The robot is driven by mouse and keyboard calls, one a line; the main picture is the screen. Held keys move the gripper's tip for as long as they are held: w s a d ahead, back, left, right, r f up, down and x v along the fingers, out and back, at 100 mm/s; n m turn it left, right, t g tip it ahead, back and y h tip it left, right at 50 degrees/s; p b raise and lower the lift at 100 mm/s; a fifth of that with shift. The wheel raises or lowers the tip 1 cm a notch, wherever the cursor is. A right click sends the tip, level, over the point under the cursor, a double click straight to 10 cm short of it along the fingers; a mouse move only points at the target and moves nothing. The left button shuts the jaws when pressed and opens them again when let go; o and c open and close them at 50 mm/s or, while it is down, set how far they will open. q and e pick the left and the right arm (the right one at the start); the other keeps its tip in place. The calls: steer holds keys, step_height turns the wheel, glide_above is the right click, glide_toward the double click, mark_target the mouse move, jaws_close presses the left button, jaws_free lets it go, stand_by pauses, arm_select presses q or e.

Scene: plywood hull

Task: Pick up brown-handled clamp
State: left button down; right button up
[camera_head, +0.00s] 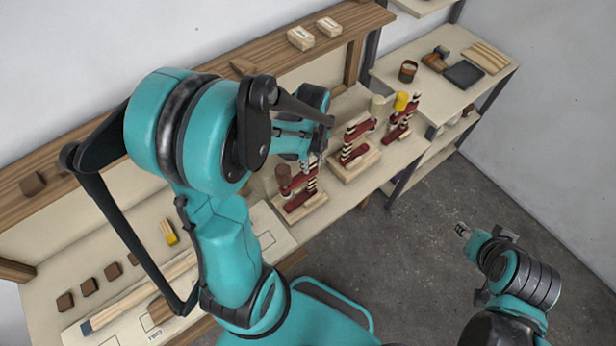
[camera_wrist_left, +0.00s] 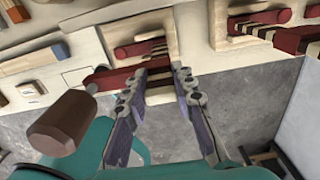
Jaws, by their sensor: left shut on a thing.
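The brown-handled clamp (camera_head: 284,178) has dark red jaws and a brown handle. It is upright at its light wooden stand (camera_head: 303,207), the nearest of three in a row. My left gripper (camera_head: 306,160) reaches it from above and is shut on it, partly hiding it. In the left wrist view, the brown handle (camera_wrist_left: 63,124) is at lower left, and the fingertips (camera_wrist_left: 157,82) are on either side of the clamp's red and striped part. I cannot tell whether the clamp is clear of its stand. My right gripper (camera_head: 462,229) is over the floor, away from the bench; its fingers are too small to read.
Two similar clamps stand to the right, one with a beige handle (camera_head: 377,104) and one with a yellow handle (camera_head: 401,101). A wooden shelf (camera_head: 222,66) runs behind the bench. A side table with a dark cup (camera_head: 408,71) is at upper right. The grey floor in front is clear.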

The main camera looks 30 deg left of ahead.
arm_select(q)
steer(key=shift+r, duration=0.1)
steer(key=shift+r+p, duration=0.4)
steer(key=shift+r, duration=1.5)
steer(key=s+d+r, duration=0.2)
steer(key=d+r, duration=0.1)
steer(key=d, duration=0.2)
steer(key=s+d+r+p, duration=0.1)
steer(key=s+d+r, duration=0.1)
steer(key=d+r, duration=0.2)
steer(key=shift+s+d, duration=0.25)
steer(key=shift+d, duration=0.65)
